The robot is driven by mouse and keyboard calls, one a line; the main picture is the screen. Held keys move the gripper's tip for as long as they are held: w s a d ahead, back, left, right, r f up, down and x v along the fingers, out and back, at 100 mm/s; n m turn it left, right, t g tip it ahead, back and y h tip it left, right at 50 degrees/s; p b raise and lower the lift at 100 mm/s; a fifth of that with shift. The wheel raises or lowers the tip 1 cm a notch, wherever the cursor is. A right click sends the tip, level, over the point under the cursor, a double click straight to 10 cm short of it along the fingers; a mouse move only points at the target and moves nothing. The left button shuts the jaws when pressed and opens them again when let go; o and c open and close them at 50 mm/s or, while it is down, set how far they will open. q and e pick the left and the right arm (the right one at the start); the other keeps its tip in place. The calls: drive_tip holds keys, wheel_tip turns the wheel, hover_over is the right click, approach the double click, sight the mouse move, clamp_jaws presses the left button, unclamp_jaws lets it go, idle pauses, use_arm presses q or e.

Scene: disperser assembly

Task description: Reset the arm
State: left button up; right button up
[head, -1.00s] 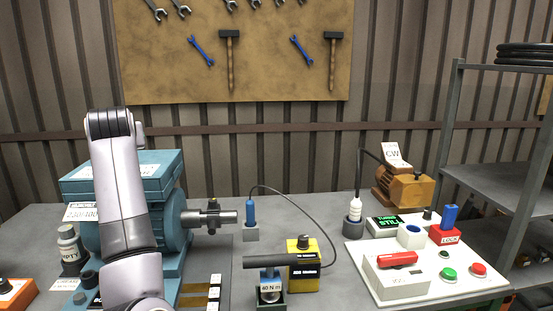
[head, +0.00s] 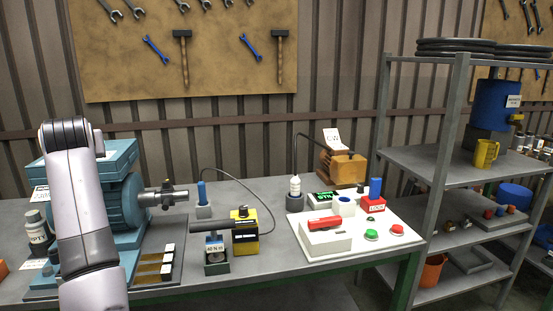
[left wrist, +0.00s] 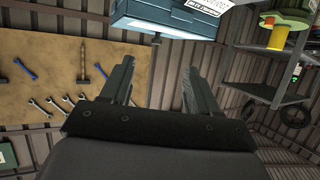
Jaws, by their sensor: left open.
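My left arm rises from the bottom left of the head view, bent at the top, in front of the blue motor-like machine (head: 122,205). Its gripper is out of sight in that view. In the left wrist view my left gripper (left wrist: 158,85) is open, its two dark fingers spread with nothing between them. The wall board with tools (left wrist: 75,75) shows behind and to the left of the fingers. My right arm and gripper are in neither view.
A metal shelf (head: 430,160) stands at the right.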

use_arm(q)
drive_tip(key=s+d+f+m+t+h, duration=0.1)
drive_tip(key=s+d+f+m, duration=0.1)
drive_tip(key=f, duration=0.8)
drive_tip(key=s+d+f+m+h, duration=0.1)
drive_tip(key=s+f+m, duration=0.15)
drive_tip(key=f, duration=0.75)
drive_tip(key=s+d+f+m+t+h, duration=0.1)
drive_tip(key=s+d+f+m, duration=0.15)
drive_tip(key=f, duration=0.75)
drive_tip(key=s+d+f+h, duration=0.2)
drive_tip(key=s+d+f, duration=0.2)
drive_tip(key=s, duration=0.5)
drive_tip(key=s+d+f+m+g+h, duration=0.1)
drive_tip(key=s+d+f+h, duration=0.1)
drive_tip(key=s+d+f, duration=0.3)
drive_tip(key=s+d+f+m+g+h, duration=0.1)
drive_tip(key=s+d+f+h, duration=0.2)
drive_tip(key=s, duration=1)
wheel_tip(320, 180, down, 6)
drive_tip(key=shift+d+r, duration=0.25)
drive_tip(key=shift+d, duration=0.95)
